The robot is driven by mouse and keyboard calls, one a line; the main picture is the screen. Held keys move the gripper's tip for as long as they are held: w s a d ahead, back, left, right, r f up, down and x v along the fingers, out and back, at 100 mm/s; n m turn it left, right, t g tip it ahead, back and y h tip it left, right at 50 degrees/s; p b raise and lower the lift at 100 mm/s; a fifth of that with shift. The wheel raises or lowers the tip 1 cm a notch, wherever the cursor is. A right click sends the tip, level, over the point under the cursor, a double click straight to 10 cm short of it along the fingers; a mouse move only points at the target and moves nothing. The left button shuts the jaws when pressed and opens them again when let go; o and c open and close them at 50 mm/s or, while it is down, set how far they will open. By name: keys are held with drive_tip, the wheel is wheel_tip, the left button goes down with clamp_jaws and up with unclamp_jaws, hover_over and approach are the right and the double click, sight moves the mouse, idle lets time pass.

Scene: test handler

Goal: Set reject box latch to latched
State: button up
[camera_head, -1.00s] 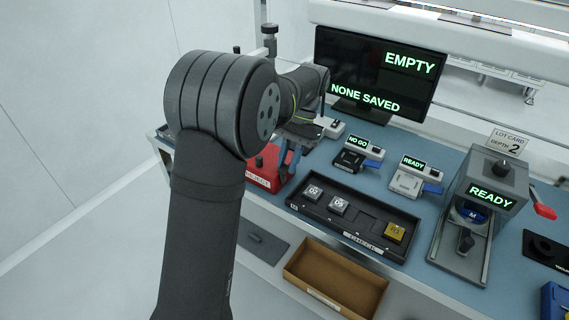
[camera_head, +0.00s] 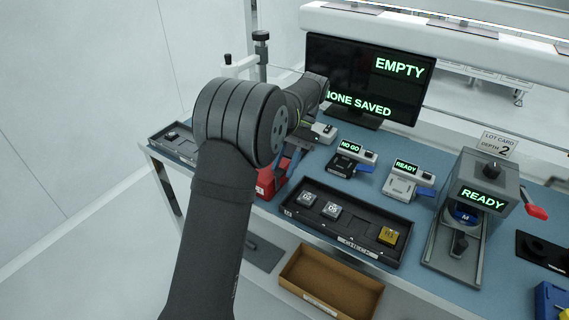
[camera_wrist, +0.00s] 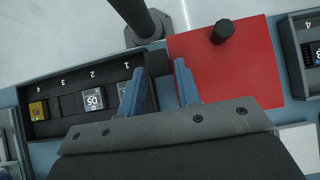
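The red reject box (camera_head: 266,183) stands on the blue bench, partly hidden behind my arm in the head view. In the wrist view its red top (camera_wrist: 230,75) shows at upper right, with a dark round knob (camera_wrist: 222,32) near its edge. I cannot make out the latch or its setting. My gripper (camera_wrist: 160,88) is open and empty, its two blue fingers apart. The fingers point at the strip between the box and the check tray; the right finger overlaps the box's edge in the wrist view. In the head view my gripper (camera_head: 290,160) is above the bench beside the box.
The check tray (camera_head: 365,255) with numbered slots holds several blocks right of the box. A dark tray (camera_head: 160,140) lies at the bench's left end. A cardboard bin (camera_head: 325,285) is below the front edge. The monitor (camera_head: 365,85) and a press (camera_head: 490,180) stand farther right.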

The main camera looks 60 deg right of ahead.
drive_tip(key=shift+o, duration=1)
drive_tip(key=shift+a+r+h, duration=0.25)
drive_tip(key=shift+a+h, duration=0.7)
drive_tip(key=shift+h, duration=0.35)
drive_tip(key=shift+a+h, duration=0.85)
drive_tip(key=shift+h, duration=0.35)
drive_tip(key=a+h, duration=0.2)
drive_tip(key=h, duration=0.1)
wheel_tip(320, 180, up, 17)
hover_over(277, 175)
drive_tip(key=a, duration=0.2)
drive_tip(key=shift+f, duration=0.2)
drive_tip(key=shift+f, duration=0.1)
